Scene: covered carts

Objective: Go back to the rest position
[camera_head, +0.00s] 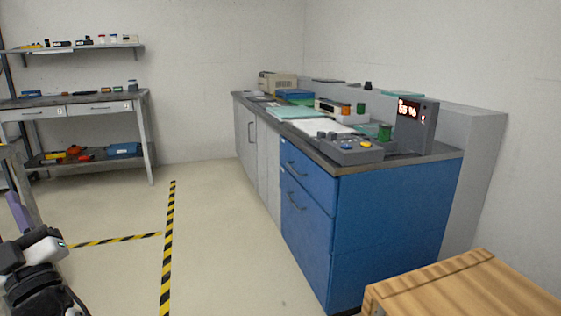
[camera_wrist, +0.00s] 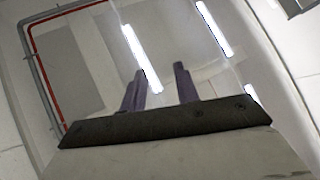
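My gripper (camera_wrist: 159,70) points up at the ceiling in the wrist view. Its two dark purple fingers stand apart with a clear gap and nothing between them. In the head view my arm (camera_head: 36,270) is folded at the lower left corner, partly cut off by the frame edge. A purple piece at the left edge there looks like a gripper finger. The arm is apart from the blue cabinet.
A blue and grey cabinet (camera_head: 385,235) with a cluttered top stands along the right wall. A wooden crate (camera_head: 465,290) is at the lower right. A metal workbench (camera_head: 75,103) stands at the back left. The floor (camera_head: 225,230) with striped tape (camera_head: 169,245) is clear.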

